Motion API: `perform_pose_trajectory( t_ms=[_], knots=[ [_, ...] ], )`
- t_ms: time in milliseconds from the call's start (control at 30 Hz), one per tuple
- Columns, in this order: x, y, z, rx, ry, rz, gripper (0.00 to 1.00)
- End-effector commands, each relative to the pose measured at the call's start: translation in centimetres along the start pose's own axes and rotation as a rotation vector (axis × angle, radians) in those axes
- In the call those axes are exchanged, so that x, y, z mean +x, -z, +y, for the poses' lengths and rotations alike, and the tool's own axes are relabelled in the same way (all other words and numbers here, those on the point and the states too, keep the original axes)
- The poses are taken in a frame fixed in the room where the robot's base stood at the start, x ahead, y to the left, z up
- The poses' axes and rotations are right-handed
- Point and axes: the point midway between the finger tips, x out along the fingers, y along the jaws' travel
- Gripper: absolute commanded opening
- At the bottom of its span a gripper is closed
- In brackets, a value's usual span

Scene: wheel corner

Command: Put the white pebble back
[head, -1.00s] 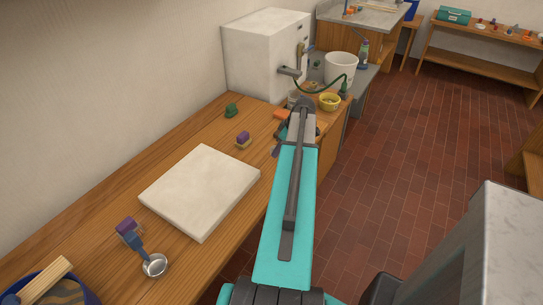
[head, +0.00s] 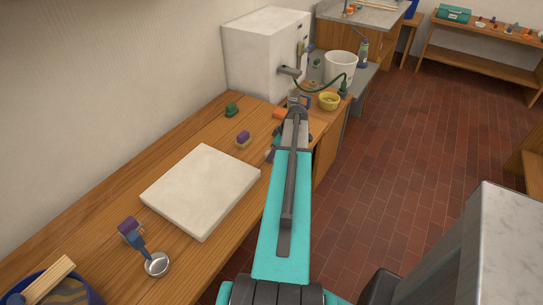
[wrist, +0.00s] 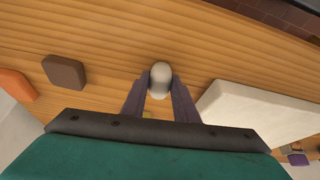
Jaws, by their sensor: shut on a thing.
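The white pebble (wrist: 160,74) is held between the two fingers of my gripper (wrist: 160,84) in the wrist view. It is a smooth, pale, rounded thing, and the wooden worktop lies behind it. My gripper is shut on it. In the head view my own arm hides the gripper and the pebble. How high the pebble is above the worktop I cannot tell.
A white slab (head: 201,190) lies on the worktop and shows at the right in the wrist view (wrist: 255,112). A brown block (wrist: 65,72) and an orange block (wrist: 16,85) lie left. A purple-and-yellow block (head: 243,140), green thing (head: 231,110) and yellow bowl (head: 329,101) stand nearby.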

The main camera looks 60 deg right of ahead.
Motion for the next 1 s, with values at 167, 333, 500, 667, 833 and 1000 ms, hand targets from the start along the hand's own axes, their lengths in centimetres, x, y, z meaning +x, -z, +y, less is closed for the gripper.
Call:
perform_pose_trajectory(
  t_ms=[167,333,500,667,833,1000],
  knots=[
    [0.4,-0.1,0.0,0.0,0.0,0.0,0.28],
    [0.3,-0.1,0.0,0.0,0.0,0.0,0.45],
    [0.3,-0.1,0.0,0.0,0.0,0.0,0.45],
    [0.2,-0.1,0.0,0.0,0.0,0.0,0.45],
    [0.0,0.0,0.0,-0.001,0.001,0.0,0.45],
    [-1.2,-0.1,0.0,-0.001,-0.001,0.0,0.45]
  ],
)
